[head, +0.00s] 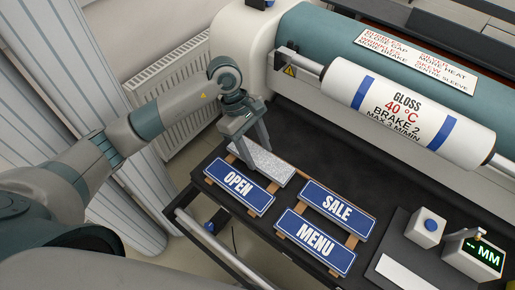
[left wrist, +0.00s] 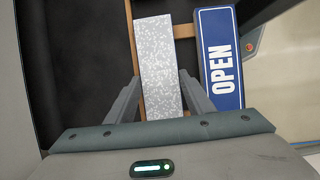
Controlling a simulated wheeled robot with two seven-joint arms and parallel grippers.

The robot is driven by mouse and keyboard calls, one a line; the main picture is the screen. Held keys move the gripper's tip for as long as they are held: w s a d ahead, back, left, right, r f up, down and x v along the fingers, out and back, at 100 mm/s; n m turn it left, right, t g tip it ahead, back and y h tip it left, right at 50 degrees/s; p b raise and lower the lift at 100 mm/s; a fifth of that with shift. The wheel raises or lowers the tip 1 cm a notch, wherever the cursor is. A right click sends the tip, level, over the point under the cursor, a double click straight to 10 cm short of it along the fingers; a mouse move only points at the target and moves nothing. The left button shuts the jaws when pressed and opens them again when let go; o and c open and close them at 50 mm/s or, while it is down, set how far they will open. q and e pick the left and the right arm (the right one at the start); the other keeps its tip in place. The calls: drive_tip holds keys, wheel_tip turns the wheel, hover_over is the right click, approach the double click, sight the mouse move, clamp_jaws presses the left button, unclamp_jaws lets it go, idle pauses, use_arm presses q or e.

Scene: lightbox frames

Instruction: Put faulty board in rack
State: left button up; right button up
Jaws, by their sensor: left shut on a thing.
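A speckled grey-white board (head: 262,162) lies at the far left of the group of signs. It also shows in the left wrist view (left wrist: 159,62), with no lettering on its visible face. My left gripper (head: 256,152) comes down over it, and its fingers stand on either side of the board's long edges, shut on it. The blue OPEN board (head: 238,187), the SALE board (head: 338,209) and the MENU board (head: 314,241) lie around it on wooden slats (head: 278,190). My right gripper is not in view.
A roller machine (head: 390,50) with a white printed roll (head: 391,106) stands behind the dark table (head: 340,165). At the right are a blue-buttoned box (head: 427,227) and a display reading MM (head: 478,254). A metal rail (head: 225,255) runs along the front. A radiator (head: 170,85) is behind my left arm.

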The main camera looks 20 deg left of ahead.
use_arm(q)
drive_tip(key=shift+f, duration=0.1)
drive_tip(key=shift+f, duration=0.1)
drive_tip(key=o, duration=1.1)
drive_tip(key=shift+r, duration=0.25)
drive_tip(key=p+v, duration=0.1)
drive_tip(key=v, duration=1.1)
drive_tip(key=shift+p, duration=0.35)
drive_tip(key=shift+d, duration=0.1)
